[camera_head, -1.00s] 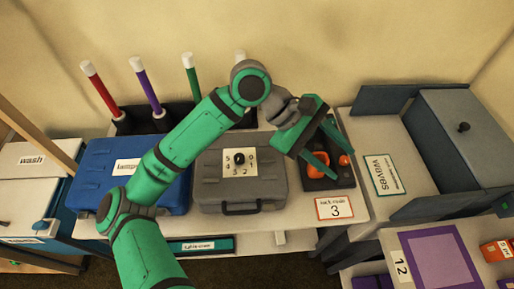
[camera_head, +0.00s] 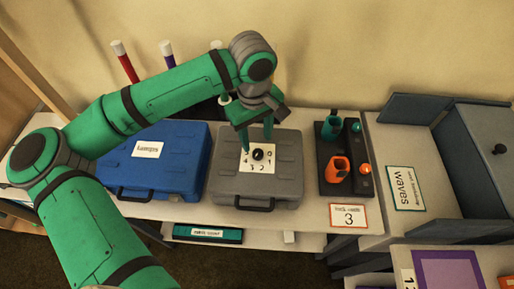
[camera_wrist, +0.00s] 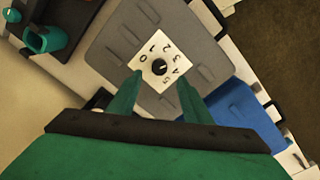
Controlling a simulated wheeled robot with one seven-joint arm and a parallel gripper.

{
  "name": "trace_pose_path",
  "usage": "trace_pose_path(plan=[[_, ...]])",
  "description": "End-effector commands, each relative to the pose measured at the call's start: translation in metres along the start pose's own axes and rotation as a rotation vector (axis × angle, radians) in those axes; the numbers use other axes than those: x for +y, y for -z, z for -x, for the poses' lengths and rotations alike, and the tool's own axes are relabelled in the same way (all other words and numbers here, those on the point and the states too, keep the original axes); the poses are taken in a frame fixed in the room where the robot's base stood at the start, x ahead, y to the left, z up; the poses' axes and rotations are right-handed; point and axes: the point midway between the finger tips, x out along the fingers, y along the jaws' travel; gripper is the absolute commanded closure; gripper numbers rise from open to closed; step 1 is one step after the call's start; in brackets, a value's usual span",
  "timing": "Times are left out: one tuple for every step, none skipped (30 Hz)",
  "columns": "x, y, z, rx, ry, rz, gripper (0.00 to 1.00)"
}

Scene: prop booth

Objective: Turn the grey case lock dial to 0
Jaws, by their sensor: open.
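The grey case (camera_head: 258,183) lies closed on the table in the head view, its handle toward the front. On its lid is a white label plate with digits, and a black dial (camera_head: 258,155) sits at the plate's middle. My gripper (camera_head: 256,142) is open above the far part of the plate, near the dial. In the wrist view the dial (camera_wrist: 160,67) shows just beyond and between my open fingertips (camera_wrist: 160,90), with nothing gripped. A light mark shows on the dial, but I cannot tell which digit it points to.
A blue case (camera_head: 165,172) stands just left of the grey case. To the right is a dark tray (camera_head: 352,182) with an orange cup (camera_head: 338,168) and a teal cup (camera_head: 331,127). Several coloured tubes stand behind, partly hidden by my arm.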

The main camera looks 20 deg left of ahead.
Motion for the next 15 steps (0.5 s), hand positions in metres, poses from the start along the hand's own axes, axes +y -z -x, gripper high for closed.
trace_pose_path(plan=[[0.0, -0.001, -0.01, -0.004, -0.001, 0.0, 0.55], [0.0, -0.001, -0.015, -0.004, -0.002, -0.001, 0.55], [0.0, -0.001, -0.022, -0.003, -0.002, 0.0, 0.55], [0.0, -0.001, -0.028, -0.004, -0.002, 0.0, 0.55], [0.0, -0.001, -0.032, -0.004, -0.003, 0.0, 0.55], [0.0, -0.001, -0.038, -0.004, -0.002, 0.0, 0.55], [0.0, -0.001, -0.043, -0.004, -0.002, 0.0, 0.55], [0.0, -0.001, -0.046, -0.003, -0.002, 0.001, 0.55], [0.0, 0.0, -0.051, -0.003, -0.003, 0.002, 0.55], [0.0, 0.0, -0.054, -0.003, -0.002, 0.002, 0.55], [0.0, 0.0, -0.057, -0.003, -0.002, 0.002, 0.55], [0.0, 0.0, -0.06, -0.002, -0.002, 0.002, 0.55], [0.0, 0.0, -0.062, -0.002, -0.002, 0.002, 0.55], [0.0, 0.0, -0.063, -0.002, -0.002, 0.002, 0.55], [0.0, 0.0, -0.065, -0.002, -0.002, 0.002, 0.55]])
